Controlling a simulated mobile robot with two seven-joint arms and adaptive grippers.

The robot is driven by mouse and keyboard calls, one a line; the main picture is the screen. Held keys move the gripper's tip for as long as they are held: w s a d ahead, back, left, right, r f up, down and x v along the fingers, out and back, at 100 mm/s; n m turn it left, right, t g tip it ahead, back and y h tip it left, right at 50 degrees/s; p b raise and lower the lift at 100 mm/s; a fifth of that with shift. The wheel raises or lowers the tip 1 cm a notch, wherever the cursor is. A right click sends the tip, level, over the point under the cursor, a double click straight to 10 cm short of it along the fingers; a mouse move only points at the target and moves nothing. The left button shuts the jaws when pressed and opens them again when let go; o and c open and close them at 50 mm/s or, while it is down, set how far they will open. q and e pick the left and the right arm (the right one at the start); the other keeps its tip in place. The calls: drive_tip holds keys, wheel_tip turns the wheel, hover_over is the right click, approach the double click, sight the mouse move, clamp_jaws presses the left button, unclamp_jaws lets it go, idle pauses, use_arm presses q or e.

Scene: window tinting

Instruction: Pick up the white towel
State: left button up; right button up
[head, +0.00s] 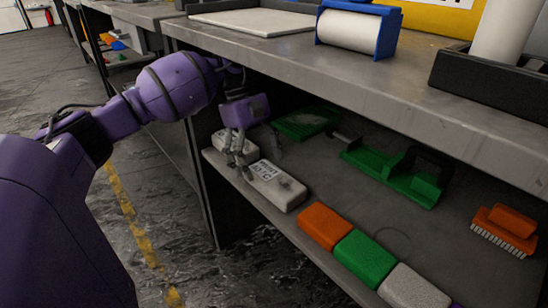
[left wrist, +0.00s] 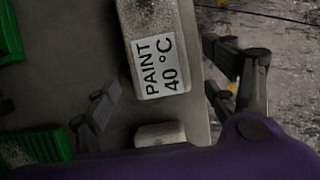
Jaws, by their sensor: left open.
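A pale, block-shaped piece (head: 276,186) lies on the lower shelf near its front edge. Its label reads "PAINT 40 °C" in the left wrist view (left wrist: 150,25). A second whitish piece (head: 247,151) lies just behind it, partly hidden by my fingers; it also shows in the left wrist view (left wrist: 160,131). I cannot tell which one is the white towel. My left gripper (head: 252,158) is open and empty, fingers pointing down around the gap between these pieces. In the left wrist view, its fingers (left wrist: 160,92) stand apart on either side. My right gripper is not in view.
Orange (head: 325,227), green (head: 364,257) and grey (head: 414,288) blocks line the shelf front. Green tools (head: 400,180) and an orange brush (head: 505,228) lie deeper. The tabletop (head: 300,60) overhangs the shelf close above my arm.

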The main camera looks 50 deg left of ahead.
sight(277, 180)
use_arm(q)
drive_tip(key=d, duration=0.6)
drive_tip(key=shift+s+f, duration=0.15)
drive_tip(key=shift+f, duration=0.5)
drive_tip(key=shift+c, duration=0.4)
drive_tip(key=c, duration=1.3)
drive_tip(key=shift+r, duration=0.15)
